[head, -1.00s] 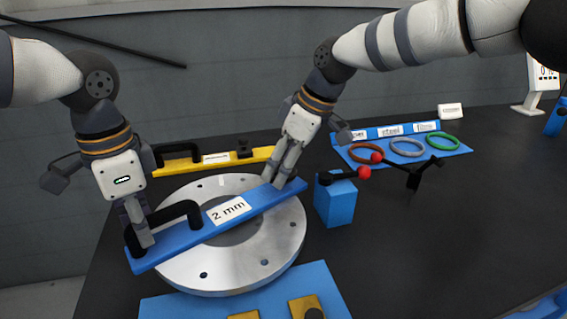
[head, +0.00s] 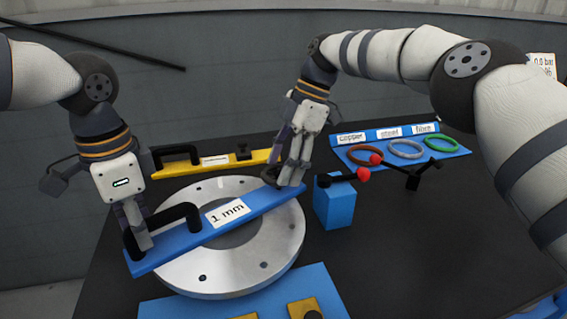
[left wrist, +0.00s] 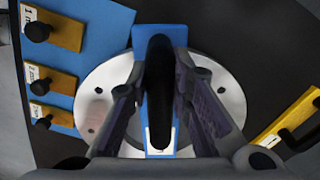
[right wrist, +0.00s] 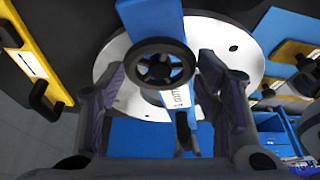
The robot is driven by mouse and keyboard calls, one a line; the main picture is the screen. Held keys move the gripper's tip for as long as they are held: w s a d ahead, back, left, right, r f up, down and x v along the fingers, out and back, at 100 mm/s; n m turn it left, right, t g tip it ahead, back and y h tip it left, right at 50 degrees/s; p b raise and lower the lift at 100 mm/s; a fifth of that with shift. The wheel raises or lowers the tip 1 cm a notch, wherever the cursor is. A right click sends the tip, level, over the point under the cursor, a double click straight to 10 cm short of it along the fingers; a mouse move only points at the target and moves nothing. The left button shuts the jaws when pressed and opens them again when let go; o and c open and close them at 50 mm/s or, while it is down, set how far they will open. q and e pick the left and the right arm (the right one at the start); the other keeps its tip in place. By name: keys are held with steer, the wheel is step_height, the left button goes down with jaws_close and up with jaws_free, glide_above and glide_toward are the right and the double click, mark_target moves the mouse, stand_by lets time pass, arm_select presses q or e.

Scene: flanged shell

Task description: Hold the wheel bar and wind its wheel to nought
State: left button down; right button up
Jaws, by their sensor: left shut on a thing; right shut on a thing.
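The wheel bar (head: 185,241) is a blue bar lying across the grey flanged ring (head: 220,281). Its label (head: 228,213) reads "1 mm". My left gripper (head: 142,238) is shut on the black handle (left wrist: 160,90) at the bar's left end; the fingers stand on either side of it in the left wrist view. My right gripper (head: 285,181) points down at the bar's right end and is shut on the black wheel (right wrist: 160,64). The wheel is mostly hidden by the fingers in the head view.
A yellow bar with a black handle (head: 232,161) lies behind the ring. A blue block (head: 335,205) with red-tipped levers stands right of it. A blue rack (head: 437,149) holds copper, steel and fibre rings. A blue plate (head: 180,308) with yellow pieces lies in front.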

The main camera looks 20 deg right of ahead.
steer(key=shift+n, duration=0.6)
steer(key=o, duration=1.2)
steer(key=shift+c, duration=0.2)
